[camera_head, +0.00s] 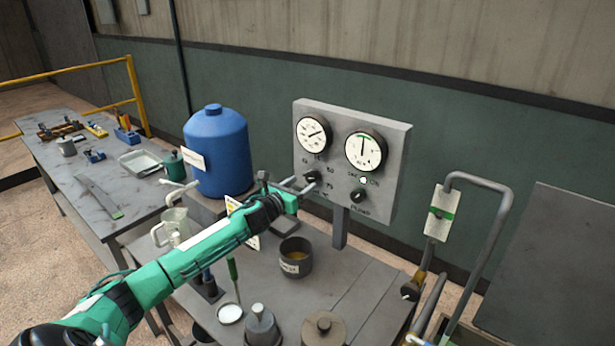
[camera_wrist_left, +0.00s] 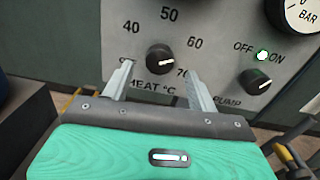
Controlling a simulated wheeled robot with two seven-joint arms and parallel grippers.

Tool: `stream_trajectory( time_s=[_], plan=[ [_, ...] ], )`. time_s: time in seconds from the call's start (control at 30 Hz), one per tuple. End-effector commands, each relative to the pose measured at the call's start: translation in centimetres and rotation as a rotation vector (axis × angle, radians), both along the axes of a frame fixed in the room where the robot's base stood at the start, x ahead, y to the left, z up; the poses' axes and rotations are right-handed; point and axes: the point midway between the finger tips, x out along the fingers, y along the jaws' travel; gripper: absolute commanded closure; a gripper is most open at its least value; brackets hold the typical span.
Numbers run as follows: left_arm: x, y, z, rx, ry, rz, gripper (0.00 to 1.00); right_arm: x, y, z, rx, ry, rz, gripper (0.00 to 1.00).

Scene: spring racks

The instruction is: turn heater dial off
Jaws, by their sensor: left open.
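The heater dial (camera_head: 312,177) is a small black knob at the lower left of the grey gauge panel (camera_head: 390,150). In the left wrist view the dial (camera_wrist_left: 160,59) has a scale around it with 40, 50, 60 and 70. Its white pointer line points to the right, roughly between 60 and 70. My left gripper (camera_head: 299,187) is open and faces the panel at the dial. In the left wrist view its two fingers (camera_wrist_left: 159,72) stand to either side of the dial's lower part; contact cannot be told. My right gripper is not in view.
The pump knob (camera_wrist_left: 256,81) sits right of the dial, with a lit lamp (camera_wrist_left: 262,55) above it. A blue tank (camera_head: 217,150) stands left of the panel. A dark pot (camera_head: 295,258) and lidded containers stand on the bench below my arm. A bent pipe (camera_head: 497,235) rises at right.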

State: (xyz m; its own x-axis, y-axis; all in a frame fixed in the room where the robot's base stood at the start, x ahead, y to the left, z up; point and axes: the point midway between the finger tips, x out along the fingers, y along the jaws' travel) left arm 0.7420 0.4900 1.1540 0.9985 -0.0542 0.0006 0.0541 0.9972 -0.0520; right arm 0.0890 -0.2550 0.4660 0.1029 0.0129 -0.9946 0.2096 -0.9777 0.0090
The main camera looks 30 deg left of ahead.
Motion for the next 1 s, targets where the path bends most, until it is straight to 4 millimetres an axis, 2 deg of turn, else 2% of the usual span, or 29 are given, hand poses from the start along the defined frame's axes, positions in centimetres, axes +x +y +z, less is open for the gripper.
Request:
stream_trajectory(
  time_s=[0.1,0.3,0.7,0.73,0.93,1.0],
  plan=[
    [1.7,-0.2,0.3,-0.002,0.0,0.001,0.41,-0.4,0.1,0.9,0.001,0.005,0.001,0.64],
    [3.4,-0.2,0.2,-0.001,0.0,0.0,0.41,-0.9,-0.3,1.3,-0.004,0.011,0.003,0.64],
    [3.9,-0.3,0.0,0.0,0.0,-0.001,0.41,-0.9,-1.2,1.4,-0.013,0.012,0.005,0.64],
    [3.9,-0.3,0.0,0.0,0.0,-0.001,0.43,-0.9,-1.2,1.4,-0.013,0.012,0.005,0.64],
    [3.9,-0.3,0.0,0.0,0.0,-0.001,0.82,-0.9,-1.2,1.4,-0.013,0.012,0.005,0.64],
    [3.9,-0.3,0.0,0.0,0.0,0.0,0.85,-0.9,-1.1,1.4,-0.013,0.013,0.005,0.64]
  ],
)
